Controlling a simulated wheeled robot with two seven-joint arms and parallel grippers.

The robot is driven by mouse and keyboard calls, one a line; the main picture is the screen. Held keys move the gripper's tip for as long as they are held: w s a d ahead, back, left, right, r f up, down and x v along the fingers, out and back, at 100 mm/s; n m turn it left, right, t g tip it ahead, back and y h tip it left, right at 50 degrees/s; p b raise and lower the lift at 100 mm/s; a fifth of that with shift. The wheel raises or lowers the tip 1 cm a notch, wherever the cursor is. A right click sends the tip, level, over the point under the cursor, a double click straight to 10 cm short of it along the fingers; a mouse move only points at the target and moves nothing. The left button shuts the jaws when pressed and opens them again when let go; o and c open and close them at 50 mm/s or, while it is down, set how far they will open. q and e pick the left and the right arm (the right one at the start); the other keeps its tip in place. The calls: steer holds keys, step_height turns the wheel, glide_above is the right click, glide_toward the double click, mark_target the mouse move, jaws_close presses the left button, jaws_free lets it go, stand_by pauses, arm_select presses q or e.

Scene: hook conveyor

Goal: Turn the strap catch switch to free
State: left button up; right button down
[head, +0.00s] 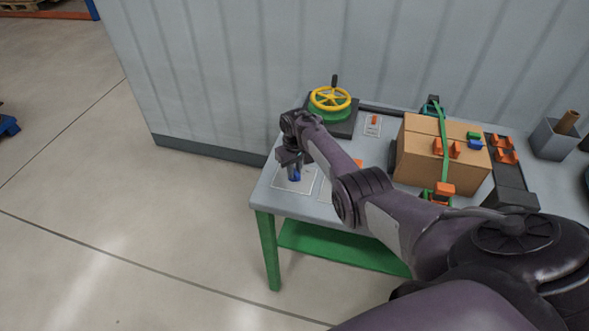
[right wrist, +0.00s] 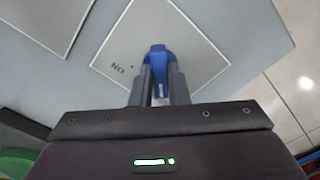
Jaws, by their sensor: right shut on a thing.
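My right gripper (head: 293,176) points down at the left end of the table, over a white plate (head: 283,184). It is shut on a blue switch handle (head: 297,174). In the right wrist view, the blue handle (right wrist: 158,58) sits between the two grey fingers (right wrist: 158,88), over the white plate (right wrist: 198,38). Small letters on the plate look like an upside-down "ON". No marking for free is readable, and the fingers hide part of the handle. My left gripper is not in view.
A cardboard box (head: 415,160) with a green strap (head: 443,130) and orange and blue catches stands right of my arm. A yellow handwheel (head: 330,99) on a green base is at the back. A small orange switch (head: 374,120) sits on a plate behind. The table's left edge is close.

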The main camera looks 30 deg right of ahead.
mark_target(295, 171)
steer(key=c, duration=1.4)
jaws_free()
steer(key=shift+r, duration=0.1)
steer(key=shift+r, duration=0.25)
step_height(295, 171, up, 7)
steer(key=shift+r, duration=0.1)
